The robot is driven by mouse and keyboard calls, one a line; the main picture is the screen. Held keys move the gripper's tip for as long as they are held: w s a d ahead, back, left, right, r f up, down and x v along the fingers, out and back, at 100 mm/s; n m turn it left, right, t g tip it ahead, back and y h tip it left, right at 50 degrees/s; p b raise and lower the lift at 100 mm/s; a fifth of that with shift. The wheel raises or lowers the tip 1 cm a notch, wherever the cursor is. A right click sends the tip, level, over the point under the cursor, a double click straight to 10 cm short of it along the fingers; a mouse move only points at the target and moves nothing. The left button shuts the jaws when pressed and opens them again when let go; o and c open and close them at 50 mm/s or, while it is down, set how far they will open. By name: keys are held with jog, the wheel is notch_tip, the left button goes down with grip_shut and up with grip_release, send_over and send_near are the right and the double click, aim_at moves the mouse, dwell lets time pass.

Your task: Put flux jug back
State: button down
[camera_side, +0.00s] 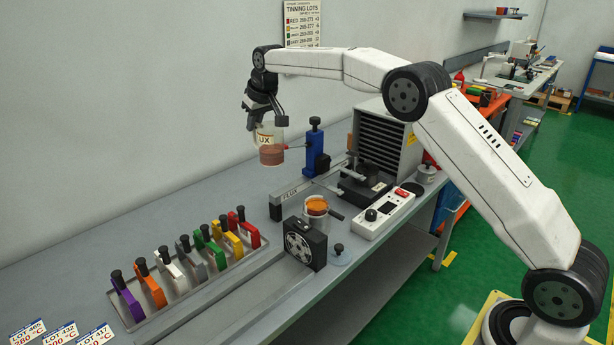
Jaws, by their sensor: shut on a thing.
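The flux jug (271,149) is a clear container with reddish liquid in its lower part and a label ending in "UX". My gripper (266,122) is shut on the jug near its top and holds it above the bench, roughly upright. Behind the jug and to its right, a blue clamp-like stand (316,150) rises from the bench; I cannot tell whether the jug touches it.
A tray (185,285) with several coloured handled blocks lies at the front left. A cup with orange contents (316,205), a black fan unit (304,243), a white control box (384,213) and a grey louvred cabinet (385,140) crowd the right. The bench (165,222) is clear along the wall.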

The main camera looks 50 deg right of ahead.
notch_tip(320, 180, down, 13)
jog(key=shift+f, duration=0.2)
jog(key=shift+f, duration=0.1)
notch_tip(320, 180, down, 6)
dwell(0.6)
jog(key=shift+f, duration=0.1)
jog(key=shift+f, duration=1.75)
jog(key=shift+f, duration=0.15)
jog(key=c, duration=0.7)
grip_release()
